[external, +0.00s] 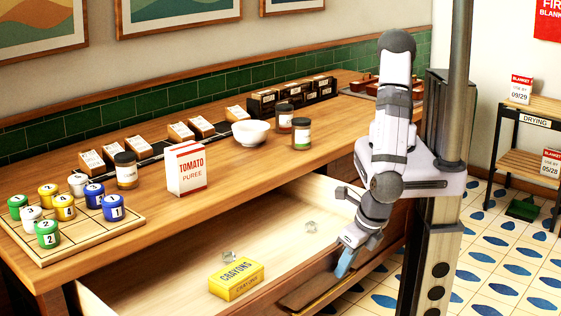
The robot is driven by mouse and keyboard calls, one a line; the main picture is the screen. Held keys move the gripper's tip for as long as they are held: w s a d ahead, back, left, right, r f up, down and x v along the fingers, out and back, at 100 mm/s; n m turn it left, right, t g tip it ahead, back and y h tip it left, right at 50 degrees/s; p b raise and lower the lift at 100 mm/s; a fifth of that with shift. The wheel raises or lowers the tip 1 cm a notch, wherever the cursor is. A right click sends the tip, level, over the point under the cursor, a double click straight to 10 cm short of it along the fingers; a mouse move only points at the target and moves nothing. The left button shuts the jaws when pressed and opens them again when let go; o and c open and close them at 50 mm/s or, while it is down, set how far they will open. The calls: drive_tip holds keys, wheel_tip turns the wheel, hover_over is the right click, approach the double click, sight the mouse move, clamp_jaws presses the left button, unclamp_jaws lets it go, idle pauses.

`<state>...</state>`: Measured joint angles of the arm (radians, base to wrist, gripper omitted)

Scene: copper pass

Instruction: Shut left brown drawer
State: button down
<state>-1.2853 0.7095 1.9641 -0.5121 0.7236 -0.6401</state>
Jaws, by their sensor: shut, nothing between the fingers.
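The brown drawer (173,274) under the wooden counter is pulled well out, with its pale inside showing. A yellow crayons box (236,279) and two small clear pieces lie in it. My gripper (343,268) is shut and empty, pointing down near the drawer's right front corner. Whether it touches the drawer front cannot be told. My arm hides part of the drawer's right side.
The counter (330,160) holds a tomato puree carton (187,168), a white bowl (251,132), jars, label cards and a board of numbered cans (105,222). A drying rack (530,135) stands at the right. Tiled floor there is mostly clear.

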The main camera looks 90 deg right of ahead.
sight(302, 296)
drive_tip(key=w+d+p, duration=0.1)
drive_tip(key=w+d, duration=1.9)
drive_tip(key=shift+w+d, duration=0.15)
drive_tip(key=shift+d, duration=0.05)
